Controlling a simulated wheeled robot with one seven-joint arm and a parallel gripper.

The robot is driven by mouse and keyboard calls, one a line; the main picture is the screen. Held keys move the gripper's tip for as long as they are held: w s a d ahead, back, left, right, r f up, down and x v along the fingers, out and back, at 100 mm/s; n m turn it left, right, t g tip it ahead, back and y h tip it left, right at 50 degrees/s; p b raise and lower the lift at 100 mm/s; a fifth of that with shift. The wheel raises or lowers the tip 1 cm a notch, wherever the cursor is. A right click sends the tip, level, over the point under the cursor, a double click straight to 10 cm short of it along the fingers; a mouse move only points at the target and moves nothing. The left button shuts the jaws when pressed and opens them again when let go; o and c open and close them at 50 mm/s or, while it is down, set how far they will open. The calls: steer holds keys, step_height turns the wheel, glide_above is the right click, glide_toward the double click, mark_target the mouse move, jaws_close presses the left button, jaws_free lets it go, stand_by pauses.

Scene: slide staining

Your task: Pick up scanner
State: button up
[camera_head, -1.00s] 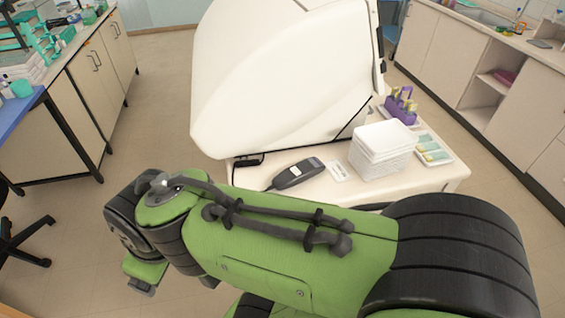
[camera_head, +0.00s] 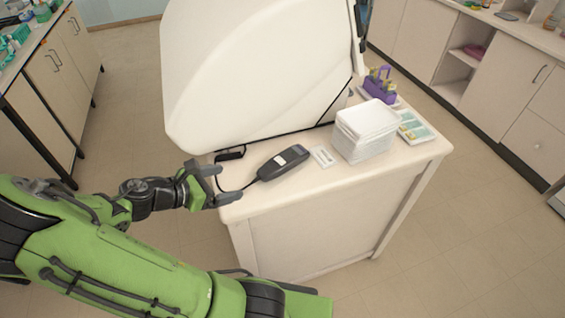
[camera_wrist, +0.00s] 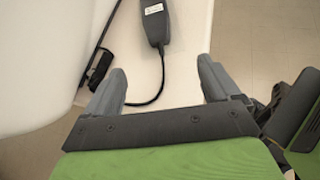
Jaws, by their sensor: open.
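The scanner (camera_head: 283,162) is a dark handheld device with a white label, lying flat on the white table with a cable running from its left end. In the wrist view the scanner (camera_wrist: 156,24) is at the top, ahead of the fingers, with its cable curving down between them. My gripper (camera_head: 222,184) is open and empty at the table's left edge, to the left of the scanner and apart from it. In the wrist view both fingers of my gripper (camera_wrist: 162,82) are spread.
A large white machine (camera_head: 255,70) stands behind the scanner. A small black object (camera_head: 231,153) lies by its base. A small white card (camera_head: 322,156), a stack of white boxes (camera_head: 364,131), a tray (camera_head: 416,127) and a purple rack (camera_head: 379,84) are to the right. The table's front strip is clear.

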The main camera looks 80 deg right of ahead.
mark_target(273, 166)
steer(key=shift+s+d+r+n+g+h, duration=0.25)
steer(key=shift+d+r+n+g+h, duration=0.05)
steer(key=shift+d+n+h, duration=0.25)
steer(key=shift+s+d, duration=0.25)
steer(key=shift+d, duration=0.05)
steer(key=b+x, duration=0.3)
steer(key=x, duration=1.2)
steer(key=shift+s+f, duration=0.2)
steer(key=shift+s, duration=0.05)
steer(key=shift+a+r, duration=0.1)
steer(key=shift+c, duration=0.7)
steer(key=c, duration=1.1)
